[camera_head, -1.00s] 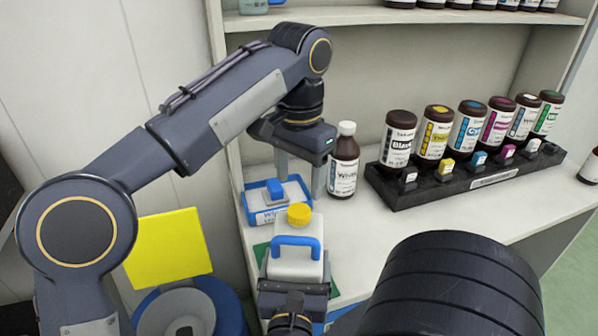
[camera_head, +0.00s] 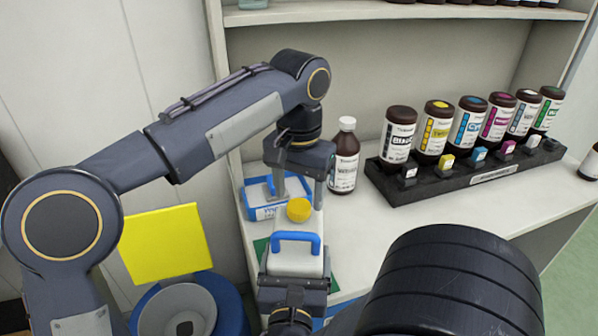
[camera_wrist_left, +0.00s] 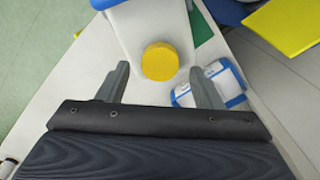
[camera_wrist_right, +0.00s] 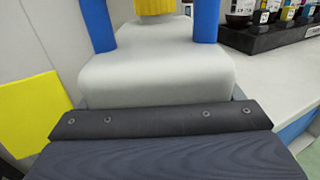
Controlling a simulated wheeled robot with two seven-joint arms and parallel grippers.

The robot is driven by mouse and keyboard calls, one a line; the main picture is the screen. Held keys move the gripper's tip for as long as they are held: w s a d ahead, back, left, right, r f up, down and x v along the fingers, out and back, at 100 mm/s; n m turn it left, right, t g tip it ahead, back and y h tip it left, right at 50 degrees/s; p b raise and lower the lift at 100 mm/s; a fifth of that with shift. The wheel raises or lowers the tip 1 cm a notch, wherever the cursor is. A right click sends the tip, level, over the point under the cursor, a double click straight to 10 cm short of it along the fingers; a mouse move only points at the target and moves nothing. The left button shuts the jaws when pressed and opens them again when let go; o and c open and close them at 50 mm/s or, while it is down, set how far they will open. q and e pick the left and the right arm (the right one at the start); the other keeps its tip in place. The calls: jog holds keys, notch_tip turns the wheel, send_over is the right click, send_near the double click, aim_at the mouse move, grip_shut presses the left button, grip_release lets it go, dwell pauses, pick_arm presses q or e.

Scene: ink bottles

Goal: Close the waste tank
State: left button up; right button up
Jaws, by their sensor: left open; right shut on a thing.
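The waste tank (camera_head: 296,258) is a white jug with a blue handle (camera_head: 297,240) and a yellow cap (camera_head: 299,210) on its top. It stands at the near left of the counter. My left gripper (camera_head: 297,193) is open above and just behind the cap. In the left wrist view the cap (camera_wrist_left: 159,61) lies ahead of and between the open fingers (camera_wrist_left: 165,85), apart from both. I cannot tell how tightly the cap sits.
A blue-rimmed white tray (camera_head: 263,212) lies behind the tank, close to my left fingers. A brown bottle with a white cap (camera_head: 344,165) stands right of it. A black rack (camera_head: 470,178) of ink bottles stands farther right. The counter's front middle (camera_head: 400,222) is clear.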

pick_arm(q)
jog(key=shift+f, duration=1.35)
jog(key=shift+c, duration=0.3)
jog(key=c, duration=1)
jog(key=o, duration=1.2)
notch_tip(320, 180, up, 8)
jog(key=shift+f, duration=0.25)
pick_arm(e)
jog(key=o, duration=1.7)
